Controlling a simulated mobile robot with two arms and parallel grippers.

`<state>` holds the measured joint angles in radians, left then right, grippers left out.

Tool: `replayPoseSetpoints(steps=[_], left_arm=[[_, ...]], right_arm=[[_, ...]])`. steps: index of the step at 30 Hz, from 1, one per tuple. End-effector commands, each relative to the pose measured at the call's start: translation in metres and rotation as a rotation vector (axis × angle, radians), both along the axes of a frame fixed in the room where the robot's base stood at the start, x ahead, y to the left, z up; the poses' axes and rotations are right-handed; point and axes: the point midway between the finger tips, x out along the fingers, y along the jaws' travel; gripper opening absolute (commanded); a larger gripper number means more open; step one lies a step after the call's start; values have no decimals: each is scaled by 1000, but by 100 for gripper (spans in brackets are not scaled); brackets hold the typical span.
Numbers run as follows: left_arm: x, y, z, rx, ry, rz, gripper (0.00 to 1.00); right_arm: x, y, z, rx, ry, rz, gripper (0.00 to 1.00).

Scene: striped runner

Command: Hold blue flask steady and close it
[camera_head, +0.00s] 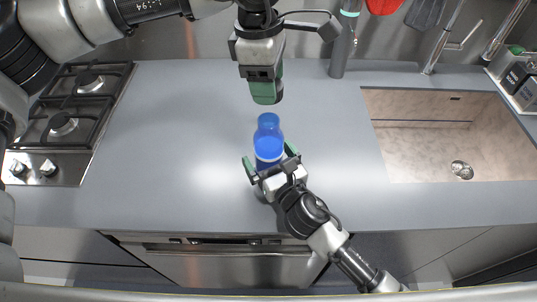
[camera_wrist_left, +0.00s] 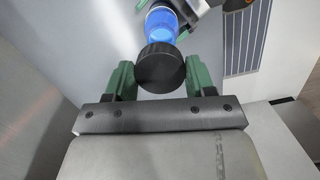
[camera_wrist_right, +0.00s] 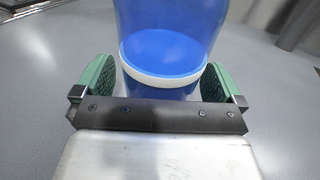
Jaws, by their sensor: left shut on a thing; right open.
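The blue flask (camera_head: 268,146) stands upright on the grey counter, with a clear blue upper part and a white band; its neck shows no cap in the head view. My right gripper (camera_head: 268,160) has its green fingers on either side of the flask, open around it. The right wrist view shows the flask (camera_wrist_right: 165,50) close up between the fingers. My left gripper (camera_head: 266,97) is above and behind the flask. In the left wrist view its fingers are shut on a round black cap (camera_wrist_left: 159,68), apparently apart from the flask (camera_wrist_left: 161,24).
A stove (camera_head: 70,115) is at the left and a beige sink (camera_head: 440,150) at the right. A grey-green bottle (camera_head: 341,50) stands at the back, with utensils hanging beside it. The counter (camera_head: 180,130) left of the flask is clear. A striped patch (camera_wrist_left: 246,40) shows in the left wrist view.

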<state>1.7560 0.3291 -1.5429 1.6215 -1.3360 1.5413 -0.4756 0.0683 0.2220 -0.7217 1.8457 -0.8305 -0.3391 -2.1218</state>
Motion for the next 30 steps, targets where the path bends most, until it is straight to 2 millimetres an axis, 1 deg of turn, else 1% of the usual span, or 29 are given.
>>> replayPoseSetpoints(steps=[4,12,14,15,26,27,30], left_arm=[[0,0,0,0,0,0,32],[0,0,0,0,0,0,32],[0,0,0,0,0,0,32],[0,0,0,0,0,0,32],[0,0,0,0,0,0,32],[0,0,0,0,0,0,32],[0,0,-3,0,1,0,32]], right_arm=[[6,3,0,0,0,0,99],[6,3,0,0,0,0,99],[6,3,0,0,0,0,92],[6,3,0,0,0,0,85],[6,3,0,0,0,0,30],[6,3,0,0,0,0,26],[6,3,0,0,0,0,26]])
